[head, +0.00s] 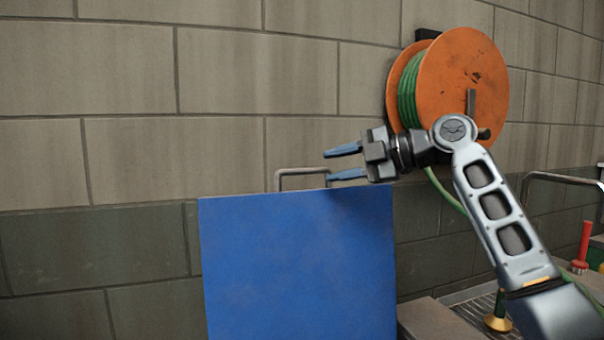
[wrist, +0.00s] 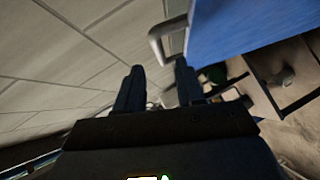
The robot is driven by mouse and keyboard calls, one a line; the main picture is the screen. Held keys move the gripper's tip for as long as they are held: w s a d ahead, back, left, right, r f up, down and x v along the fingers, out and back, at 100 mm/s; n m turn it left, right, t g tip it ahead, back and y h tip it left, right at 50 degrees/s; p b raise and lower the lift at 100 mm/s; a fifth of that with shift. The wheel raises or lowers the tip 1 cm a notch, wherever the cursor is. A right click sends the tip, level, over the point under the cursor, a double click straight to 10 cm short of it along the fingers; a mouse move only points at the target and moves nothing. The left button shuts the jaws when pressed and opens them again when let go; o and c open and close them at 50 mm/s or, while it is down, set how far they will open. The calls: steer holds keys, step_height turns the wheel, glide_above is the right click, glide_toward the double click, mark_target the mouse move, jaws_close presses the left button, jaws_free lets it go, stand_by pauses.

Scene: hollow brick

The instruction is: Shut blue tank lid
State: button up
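The blue lid (head: 297,268) stands raised as a flat panel in front of the brick wall. A grey bar handle (head: 297,171) shows at its top edge. My gripper (head: 345,163) is open and empty, its blue fingers pointing left near the lid's top right corner. In the head view the lower finger overlaps the handle's right end; contact cannot be told. In the wrist view, the gripper (wrist: 158,82) has its fingers apart, with the handle (wrist: 165,38) just ahead and the lid (wrist: 240,22) at upper right. The tank body cannot be made out.
An orange hose reel (head: 462,75) with green hose is mounted on the wall (head: 220,70) behind my arm. A metal rail (head: 565,178), a red-handled tool (head: 583,245) and a brass nozzle (head: 498,318) are at the right. The space left of the lid is clear.

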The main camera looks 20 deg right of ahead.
mark_target(309, 170)
steer(key=shift+p+x, duration=1.1)
steer(key=shift+x, duration=2.75)
steer(key=shift+c, duration=0.5)
jaws_close()
